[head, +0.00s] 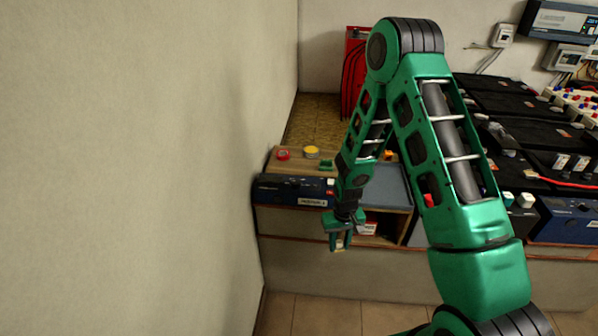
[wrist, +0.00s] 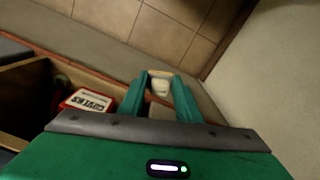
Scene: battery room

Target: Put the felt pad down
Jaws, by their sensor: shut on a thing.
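My gripper (head: 341,246) hangs in front of the wooden bench unit, below the level of its top. In the wrist view its two green fingers (wrist: 160,90) are shut on a small cream piece, which I take to be the felt pad (wrist: 160,83). Tiled floor lies behind the pad in that view. In the head view the pad is only a small pale spot between the fingers, so its shape is hard to tell.
The bench top holds a red round item (head: 283,155), a yellow round item (head: 312,152) and a grey-blue surface (head: 393,188). An open compartment below holds a red and white box (wrist: 88,101). A blank wall (head: 130,170) stands close on the left.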

